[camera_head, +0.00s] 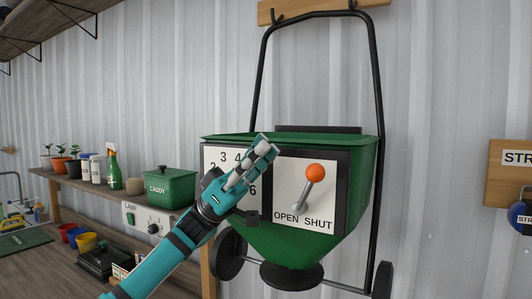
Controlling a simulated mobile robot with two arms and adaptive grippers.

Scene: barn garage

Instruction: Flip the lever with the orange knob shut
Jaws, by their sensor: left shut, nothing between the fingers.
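A lever with an orange knob (314,172) stands on a white plate (287,178) on the front of a green spreader (285,238). The lever tilts up and to the right from its base, which sits between the words OPEN and SHUT. My left gripper (266,147) is shut and empty, left of the knob and a little higher. It covers part of a numbered panel (214,158). A gap shows between its fingertips and the knob. I cannot tell how far it is from the panel in depth. My right gripper is not in view.
The spreader hangs by its black handle (375,80) from a wooden rail. At left, a shelf (70,178) holds potted plants, bottles and a green caddy (171,188). A lamp panel (150,222) is below the caddy. The wall right of the spreader is mostly bare.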

